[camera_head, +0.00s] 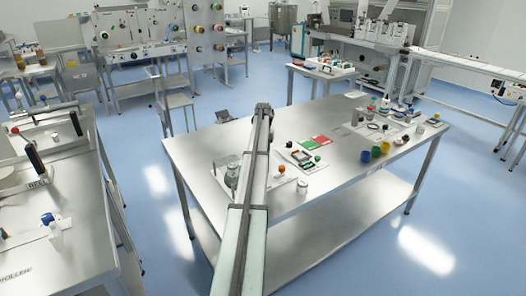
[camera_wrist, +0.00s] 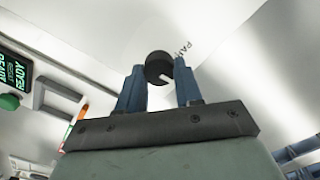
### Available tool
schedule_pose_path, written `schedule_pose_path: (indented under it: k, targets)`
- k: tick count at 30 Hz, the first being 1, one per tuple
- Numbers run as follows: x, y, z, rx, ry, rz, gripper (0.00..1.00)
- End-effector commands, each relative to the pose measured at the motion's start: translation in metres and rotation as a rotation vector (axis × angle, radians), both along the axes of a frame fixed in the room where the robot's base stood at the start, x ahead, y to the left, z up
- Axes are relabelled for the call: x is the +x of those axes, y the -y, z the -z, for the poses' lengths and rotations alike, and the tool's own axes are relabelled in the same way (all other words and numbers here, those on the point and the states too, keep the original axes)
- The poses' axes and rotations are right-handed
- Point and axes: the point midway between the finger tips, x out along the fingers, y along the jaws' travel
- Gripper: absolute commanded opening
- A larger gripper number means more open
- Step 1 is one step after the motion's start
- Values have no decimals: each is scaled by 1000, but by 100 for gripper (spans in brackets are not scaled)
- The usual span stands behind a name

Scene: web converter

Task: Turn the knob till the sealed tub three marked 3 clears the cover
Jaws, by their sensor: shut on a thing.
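In the wrist view, my gripper (camera_wrist: 160,82) is shut on a round black knob (camera_wrist: 158,64). The knob sits between the two blue fingertips and carries a white pointer mark. It is set against a pale metal panel (camera_wrist: 235,50) with dark lettering beside it, partly readable as "PAY". In the head view, my arm runs up the middle across the steel table, and I cannot make out the fingers or the knob there. I cannot pick out a tub marked 3 or its cover in either view.
In the wrist view, a lit display (camera_wrist: 14,75) and a green button (camera_wrist: 9,102) lie left of the knob. In the head view, the steel table (camera_head: 200,150) holds a green and red card (camera_head: 314,143), coloured cups (camera_head: 376,151) and a small white container (camera_head: 300,188).

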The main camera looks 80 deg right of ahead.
Motion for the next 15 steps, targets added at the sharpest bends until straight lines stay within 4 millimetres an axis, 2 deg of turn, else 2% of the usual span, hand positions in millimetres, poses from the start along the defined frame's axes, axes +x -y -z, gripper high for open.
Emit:
schedule_pose_path:
  k: [15]
  targets:
    - [0, 0, 0, 0, 0, 49, 4]
